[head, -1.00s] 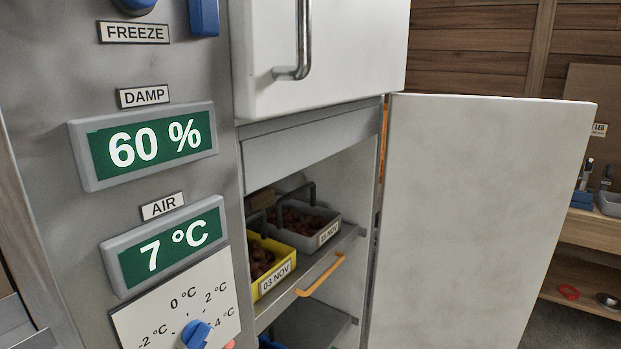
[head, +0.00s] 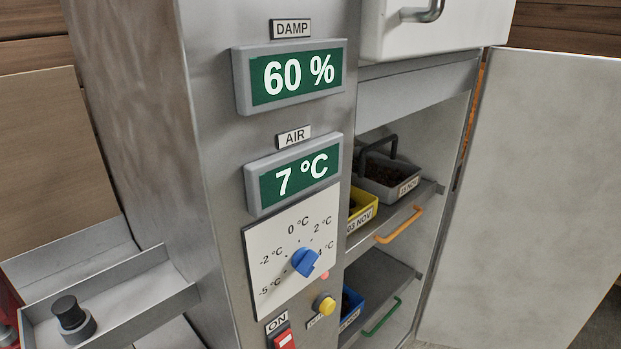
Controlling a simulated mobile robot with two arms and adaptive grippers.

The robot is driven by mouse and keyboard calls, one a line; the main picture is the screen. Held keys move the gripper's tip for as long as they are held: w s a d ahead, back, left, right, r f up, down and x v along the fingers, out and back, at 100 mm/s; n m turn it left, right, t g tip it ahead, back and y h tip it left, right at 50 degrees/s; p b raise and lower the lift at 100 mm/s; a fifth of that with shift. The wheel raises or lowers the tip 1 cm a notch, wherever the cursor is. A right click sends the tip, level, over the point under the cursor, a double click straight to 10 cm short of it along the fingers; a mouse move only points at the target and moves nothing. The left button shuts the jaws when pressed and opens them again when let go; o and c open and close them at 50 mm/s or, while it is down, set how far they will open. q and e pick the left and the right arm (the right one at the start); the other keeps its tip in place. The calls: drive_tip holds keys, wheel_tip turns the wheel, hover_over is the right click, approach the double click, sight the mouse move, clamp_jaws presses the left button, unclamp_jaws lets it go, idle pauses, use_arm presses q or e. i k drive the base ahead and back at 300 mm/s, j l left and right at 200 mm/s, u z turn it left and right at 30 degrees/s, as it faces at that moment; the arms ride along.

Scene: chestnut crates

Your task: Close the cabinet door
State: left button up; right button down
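The white cabinet door (head: 540,190) stands wide open at the right of the head view, swung out from the hinge side of the steel cabinet. Its right part runs out of the picture. The open cabinet (head: 418,92) shows shelves inside. A grey crate (head: 385,188) of chestnuts and a yellow crate (head: 362,213) labelled 03 NOV stand on the upper shelf. A blue crate (head: 350,309) is partly visible on the lower shelf. Neither of my grippers is in view.
The control panel has a 60 % display (head: 297,78), a 7 °C display (head: 292,180), a blue dial (head: 305,262) and a yellow button (head: 324,304). A grey tray (head: 110,310) stands at the left.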

sight(530, 250)
drive_tip(key=l+u, duration=0.45)
drive_tip(key=l, duration=2.85)
